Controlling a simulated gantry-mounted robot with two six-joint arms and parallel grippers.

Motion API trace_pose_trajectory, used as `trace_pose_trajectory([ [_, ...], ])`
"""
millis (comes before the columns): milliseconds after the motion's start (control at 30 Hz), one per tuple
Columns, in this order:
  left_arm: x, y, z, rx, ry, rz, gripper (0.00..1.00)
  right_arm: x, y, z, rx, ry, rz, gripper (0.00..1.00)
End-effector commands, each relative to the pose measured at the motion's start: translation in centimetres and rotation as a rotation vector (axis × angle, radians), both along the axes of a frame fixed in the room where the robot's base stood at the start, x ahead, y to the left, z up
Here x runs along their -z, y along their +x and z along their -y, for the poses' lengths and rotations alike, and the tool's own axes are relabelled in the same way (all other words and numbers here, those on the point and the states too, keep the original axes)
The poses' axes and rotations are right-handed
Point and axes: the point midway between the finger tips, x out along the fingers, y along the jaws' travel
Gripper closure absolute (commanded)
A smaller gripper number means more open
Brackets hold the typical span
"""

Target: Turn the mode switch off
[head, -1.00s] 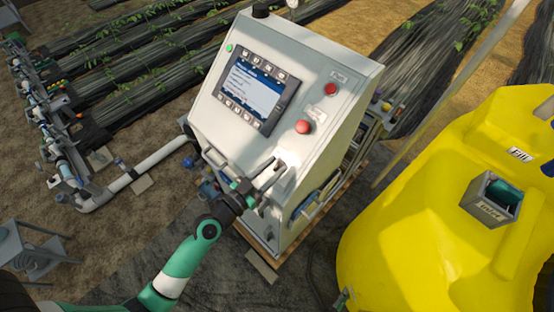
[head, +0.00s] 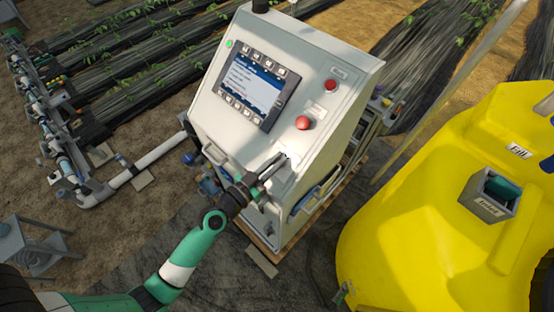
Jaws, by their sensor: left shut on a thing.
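The grey control cabinet (head: 222,130) stands in the middle of the head view with a sloped front panel. My left gripper (head: 279,162) reaches up to the lower right of this panel, below the red mushroom button (head: 304,123). Its fingers are shut on a small dark part at the panel, which I take to be the mode switch. The fingers hide most of it, so its pointer direction cannot be read. My right gripper is not in view.
A screen with keys (head: 252,88) is on the panel's upper left, and a smaller red button (head: 330,85) is at upper right. A yellow tank (head: 420,210) stands on the right. White pipes (head: 160,156) and a grey stand (head: 40,250) are on the left.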

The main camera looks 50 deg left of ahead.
Motion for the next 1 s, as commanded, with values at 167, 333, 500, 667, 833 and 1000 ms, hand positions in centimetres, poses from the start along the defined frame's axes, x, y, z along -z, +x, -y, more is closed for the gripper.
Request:
trace_pose_trajectory([
  [167, -0.3, 0.1, 0.0, -0.022, -0.022, -0.005, 1.0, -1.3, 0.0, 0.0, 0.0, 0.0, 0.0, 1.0],
  [333, -0.6, 0.1, 0.0, -0.077, -0.074, -0.005, 1.0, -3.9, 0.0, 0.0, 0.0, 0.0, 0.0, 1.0],
  [500, -1.3, 0.2, 0.1, -0.161, -0.154, 0.001, 1.0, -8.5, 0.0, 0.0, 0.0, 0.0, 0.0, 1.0],
  [667, -0.6, 0.1, 0.2, -0.258, -0.245, 0.027, 1.0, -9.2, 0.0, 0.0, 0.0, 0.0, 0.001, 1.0],
  [833, -0.4, 0.1, 0.0, -0.369, -0.341, 0.031, 1.0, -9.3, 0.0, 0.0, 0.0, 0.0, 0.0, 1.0],
  [1000, -0.2, 0.1, -0.1, -0.464, -0.424, 0.035, 1.0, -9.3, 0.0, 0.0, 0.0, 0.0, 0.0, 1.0],
])
